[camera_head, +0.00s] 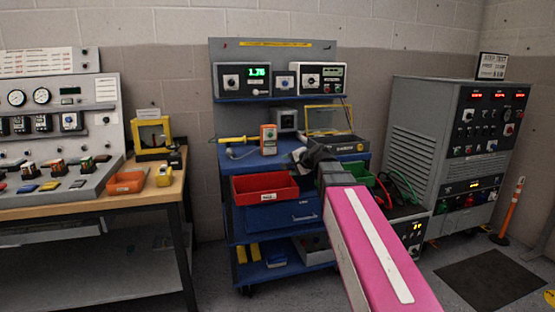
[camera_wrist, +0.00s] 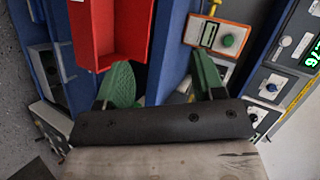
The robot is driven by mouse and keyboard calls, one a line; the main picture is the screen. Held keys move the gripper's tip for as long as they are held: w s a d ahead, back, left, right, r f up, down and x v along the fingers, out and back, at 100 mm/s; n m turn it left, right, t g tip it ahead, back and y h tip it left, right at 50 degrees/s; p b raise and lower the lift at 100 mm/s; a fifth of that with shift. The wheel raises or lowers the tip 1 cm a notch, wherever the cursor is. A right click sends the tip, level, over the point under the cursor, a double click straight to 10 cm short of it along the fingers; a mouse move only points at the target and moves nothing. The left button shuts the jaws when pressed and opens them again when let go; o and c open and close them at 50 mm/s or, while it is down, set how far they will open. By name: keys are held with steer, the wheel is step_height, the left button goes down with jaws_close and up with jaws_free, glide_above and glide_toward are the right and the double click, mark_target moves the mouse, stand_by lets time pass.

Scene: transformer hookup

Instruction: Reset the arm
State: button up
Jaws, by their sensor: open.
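My arm, with a pink link, reaches from the lower right toward the blue cart (camera_head: 282,218) in the head view. My gripper (camera_head: 318,158) is at its far end, above the cart's upper shelf; its fingers are hard to make out there. In the wrist view my gripper (camera_wrist: 162,85) shows two green fingers spread apart with nothing between them. A red bin (camera_wrist: 108,30) lies beyond the left finger, and an orange handheld meter (camera_wrist: 215,35) lies beyond the right finger. Both appear apart from the fingers.
The cart carries the red bin (camera_head: 265,187), the orange meter (camera_head: 268,139), a yellow-lidded case (camera_head: 335,143) and a green bin (camera_head: 356,173). A grey test cabinet (camera_head: 412,125) stands right. A workbench (camera_head: 100,207) with a control panel stands left. Floor between bench and cart is open.

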steer(key=s+d+f+n+g+h, duration=0.2)
steer(key=s+f, duration=0.5)
steer(key=f, duration=0.4)
steer(key=s+d+f+n+g+h, duration=0.3)
steer(key=s+d+f, duration=0.4)
steer(key=f, duration=0.4)
steer(key=s+d+f+n+g+h, duration=0.3)
steer(key=s+f, duration=0.6)
steer(key=f, duration=0.3)
steer(key=shift+d+g, duration=0.85)
steer(key=shift+g, duration=0.15)
steer(key=shift+w+f, duration=0.1)
